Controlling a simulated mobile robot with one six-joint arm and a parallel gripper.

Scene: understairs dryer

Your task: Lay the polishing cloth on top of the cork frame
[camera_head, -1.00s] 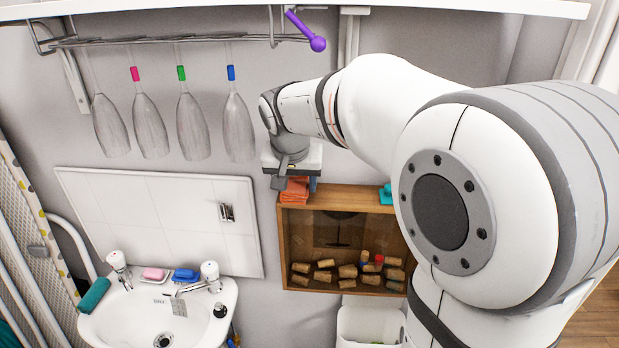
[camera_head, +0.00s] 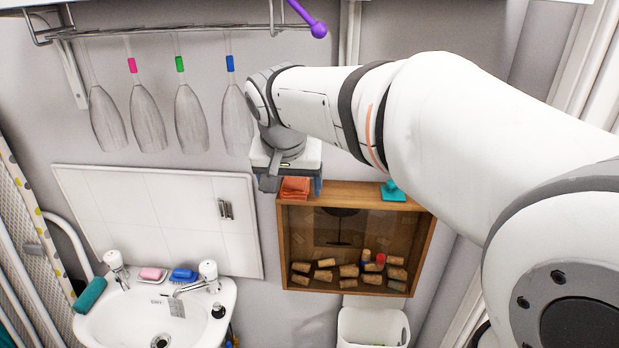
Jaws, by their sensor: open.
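The polishing cloth, an orange folded cloth (camera_head: 295,188), lies on the left end of the top of the cork frame (camera_head: 347,192). The frame is a wooden wall box with a clear front and several corks inside. My gripper (camera_head: 293,185) points down over the cloth. It is open, with one finger to the left of the cloth and one to its right. The gripper body hides the back of the cloth, and I cannot tell whether the fingers touch it.
A teal object (camera_head: 393,191) stands on the frame's right part. Several glasses (camera_head: 187,120) hang from a wire rack (camera_head: 170,32) at the left, close to my wrist. A purple-ended rod (camera_head: 318,29) hangs above. The sink (camera_head: 130,318) and a white bin (camera_head: 372,326) are below.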

